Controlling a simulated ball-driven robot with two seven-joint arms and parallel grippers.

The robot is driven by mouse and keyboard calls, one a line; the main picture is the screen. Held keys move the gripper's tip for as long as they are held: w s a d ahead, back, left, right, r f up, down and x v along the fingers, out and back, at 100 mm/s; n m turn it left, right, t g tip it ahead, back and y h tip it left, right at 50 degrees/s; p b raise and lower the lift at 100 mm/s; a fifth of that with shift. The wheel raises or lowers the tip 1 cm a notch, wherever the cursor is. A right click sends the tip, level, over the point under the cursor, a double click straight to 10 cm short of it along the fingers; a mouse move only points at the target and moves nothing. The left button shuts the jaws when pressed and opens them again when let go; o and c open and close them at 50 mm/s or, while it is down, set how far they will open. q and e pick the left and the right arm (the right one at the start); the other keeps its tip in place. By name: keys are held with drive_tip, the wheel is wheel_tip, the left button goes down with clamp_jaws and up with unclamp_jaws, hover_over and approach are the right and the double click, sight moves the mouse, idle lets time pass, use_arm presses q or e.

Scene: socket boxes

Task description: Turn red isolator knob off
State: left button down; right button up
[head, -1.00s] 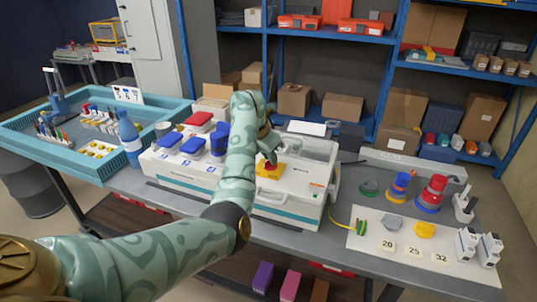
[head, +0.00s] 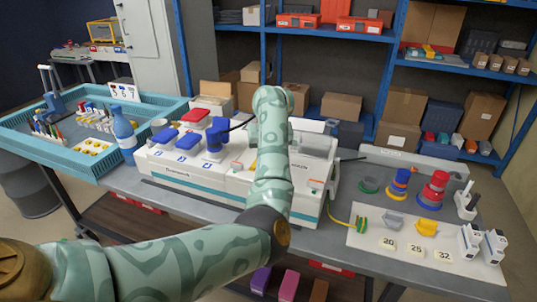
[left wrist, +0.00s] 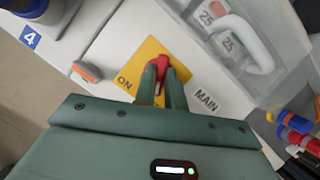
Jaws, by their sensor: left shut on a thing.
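The red isolator knob (left wrist: 162,66) sits on a yellow plate (left wrist: 150,48) marked ON at its left side, with MAIN printed on the white panel to the right. My left gripper (left wrist: 165,74) is shut on the knob, one finger on each side, and covers much of it. The knob's exact angle is hard to tell. In the head view my left arm crosses the white socket box (head: 235,190) and hides the knob and plate. My right gripper is in neither view.
Blue and red socket covers (head: 192,140) stand on the box left of my arm. A clear-lidded compartment (left wrist: 248,50) is right of the knob. A blue bottle (head: 124,132), a teal tray (head: 60,164) and a white mat (head: 375,240) with parts share the bench.

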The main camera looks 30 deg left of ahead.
use_arm(q)
drive_tip(key=shift+w+d+n+g+y+b, duration=0.1)
drive_tip(key=shift+n+g+y+b, duration=0.35)
drive_tip(key=shift+n, duration=1.05)
drive_tip(key=c, duration=1.5)
unclamp_jaws()
drive_tip(key=shift+o, duration=0.2)
drive_tip(key=p+v, duration=0.5)
drive_tip(key=v, duration=1.1)
drive_tip(key=shift+r, duration=0.25)
